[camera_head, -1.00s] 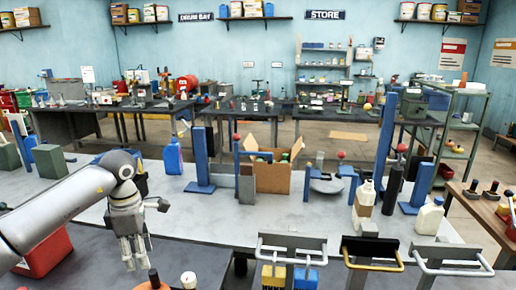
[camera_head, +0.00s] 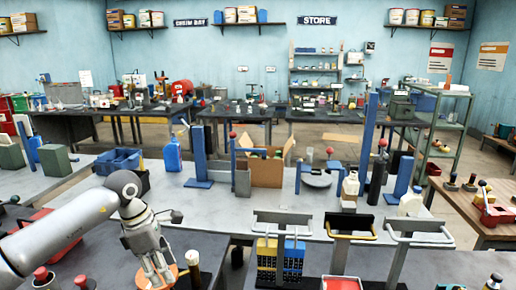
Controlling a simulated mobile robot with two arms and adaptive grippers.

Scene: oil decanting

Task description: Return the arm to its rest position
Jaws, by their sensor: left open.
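My left arm comes in from the left, and its gripper (camera_head: 160,281) points down near the bottom of the head view. The fingers are open and I see nothing held between them. An orange round thing (camera_head: 176,272) lies below or behind the fingertips, and I cannot tell whether they touch it. A dark bottle with a pale top (camera_head: 193,262) stands just right of the gripper. My right gripper is not in view.
Red-topped containers (camera_head: 42,275) stand left of the gripper, near a red tray (camera_head: 62,243). A grey bench (camera_head: 240,212) crosses behind with blue posts, a cardboard box (camera_head: 267,171) and bottles. Stands with bar handles (camera_head: 352,225) rise front right.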

